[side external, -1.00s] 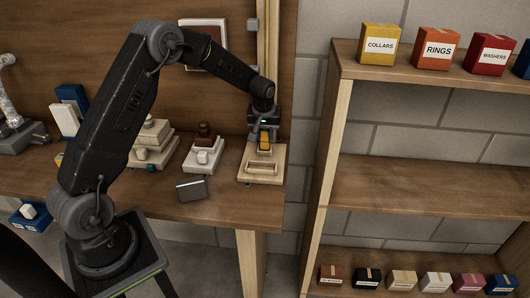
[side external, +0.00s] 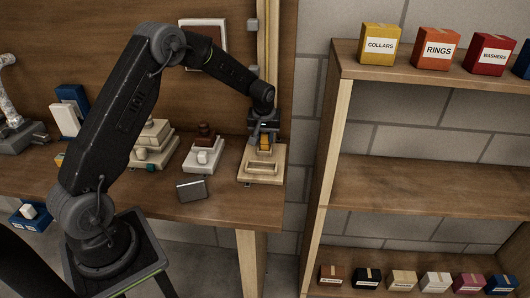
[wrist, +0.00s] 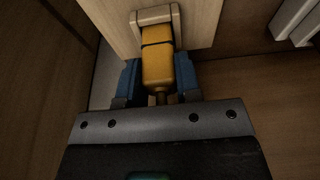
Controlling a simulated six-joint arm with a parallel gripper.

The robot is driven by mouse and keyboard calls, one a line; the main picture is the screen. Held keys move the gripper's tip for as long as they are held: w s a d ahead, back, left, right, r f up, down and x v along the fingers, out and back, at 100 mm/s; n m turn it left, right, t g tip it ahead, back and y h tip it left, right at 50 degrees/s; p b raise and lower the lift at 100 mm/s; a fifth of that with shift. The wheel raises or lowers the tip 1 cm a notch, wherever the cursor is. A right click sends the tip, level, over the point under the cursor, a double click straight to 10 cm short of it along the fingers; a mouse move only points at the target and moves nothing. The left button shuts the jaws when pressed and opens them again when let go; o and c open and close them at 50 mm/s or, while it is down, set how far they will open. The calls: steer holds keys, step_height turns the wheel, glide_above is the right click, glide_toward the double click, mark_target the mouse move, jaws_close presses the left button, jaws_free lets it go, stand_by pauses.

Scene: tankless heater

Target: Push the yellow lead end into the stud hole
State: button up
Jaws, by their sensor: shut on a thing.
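The yellow lead end (wrist: 157,66) is between the blue fingers of my gripper (wrist: 157,80), which is shut on it. A thin dark stem shows at its near end. Its far end reaches a pale bracket-like piece (wrist: 172,14) on the light wooden board (wrist: 201,22); I cannot tell whether it is inside. The stud hole cannot be made out. In the side view, my gripper (side external: 263,138) is low over the back of the light board (side external: 250,177), with the yellow lead end (side external: 265,147) under it.
A white block on a base (side external: 201,157) and a stacked beige fixture (side external: 152,137) stand left of the board. A small grey box (side external: 191,190) lies near the table's front edge. A shelf unit (side external: 335,140) with labelled boxes stands to the right.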

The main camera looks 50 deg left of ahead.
steer(key=shift+f, duration=0.35)
stand_by(0.3)
steer(key=o, duration=1.1)
steer(key=v, duration=1.4)
steer(key=s+d+r+m+t, duration=0.1)
steer(key=s+d+r+m, duration=0.1)
steer(key=s+d+r, duration=0.4)
steer(key=s+d+m+t, duration=0.1)
steer(key=s+d+m, duration=0.1)
steer(key=s, duration=0.5)
steer(key=s+d+r+m+h, duration=0.1)
steer(key=s+d, duration=0.3)
steer(key=s, duration=0.4)
steer(key=s+d+r+m+t+h, duration=0.1)
steer(key=s+d+m, duration=0.3)
steer(key=s, duration=0.4)
steer(key=shift+t, duration=0.3)
